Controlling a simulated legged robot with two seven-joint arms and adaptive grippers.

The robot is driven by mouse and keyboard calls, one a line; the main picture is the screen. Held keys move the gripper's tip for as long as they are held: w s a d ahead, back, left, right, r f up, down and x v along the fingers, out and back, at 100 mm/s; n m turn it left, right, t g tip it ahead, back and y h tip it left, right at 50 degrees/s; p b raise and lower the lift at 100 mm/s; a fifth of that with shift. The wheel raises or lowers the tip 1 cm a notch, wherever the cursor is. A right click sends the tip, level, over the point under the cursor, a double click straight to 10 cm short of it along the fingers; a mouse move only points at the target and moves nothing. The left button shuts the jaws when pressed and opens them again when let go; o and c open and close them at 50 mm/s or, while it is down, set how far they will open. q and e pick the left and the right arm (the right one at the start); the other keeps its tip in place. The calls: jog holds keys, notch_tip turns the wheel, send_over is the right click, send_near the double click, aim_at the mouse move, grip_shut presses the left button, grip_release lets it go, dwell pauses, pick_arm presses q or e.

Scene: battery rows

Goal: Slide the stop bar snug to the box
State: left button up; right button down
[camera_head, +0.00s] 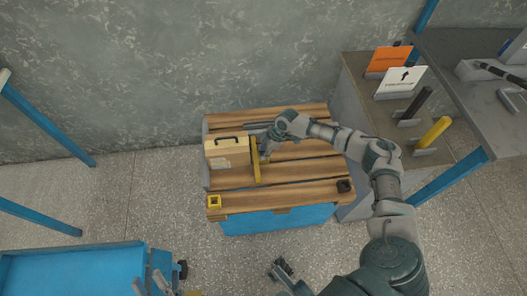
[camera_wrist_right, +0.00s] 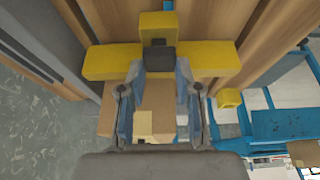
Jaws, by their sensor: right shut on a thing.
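The tan box (camera_head: 228,152) with a dark handle stands on the slatted table. The yellow stop bar (camera_head: 256,170) stands just to its right, running from back to front along its side. My right gripper (camera_head: 265,153) is at the bar, its fingers shut on the bar's upright grip. In the right wrist view the gripper (camera_wrist_right: 158,95) covers part of the yellow bar (camera_wrist_right: 110,62), and the box (camera_wrist_right: 155,96) shows between the fingers. I cannot tell if bar and box touch. My left gripper (camera_head: 281,269) is low in the head view, away from the table; its jaws are unclear.
A yellow block (camera_head: 214,202) sits at the table's front left corner and a dark block (camera_head: 344,186) at the front right. The slats right of the bar look clear. A side shelf (camera_head: 362,95) with signs and posts stands at the right.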

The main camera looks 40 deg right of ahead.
jog(key=shift+s+d, duration=0.15)
jog(key=shift+s+d+p, duration=0.25)
jog(key=shift+d+p, duration=0.15)
jog(key=shift+d, duration=0.1)
jog(key=shift+f, duration=0.15)
pick_arm(q)
jog(key=shift+w+d+f+g, duration=0.3)
jog(key=shift+w+f+g, duration=0.1)
jog(key=shift+f+g, duration=0.2)
pick_arm(e)
jog(key=c, duration=1)
grip_release()
jog(key=shift+o, duration=1)
jog(key=shift+f, duration=0.1)
pick_arm(q)
jog(key=shift+w, duration=0.2)
jog(key=shift+d, duration=0.1)
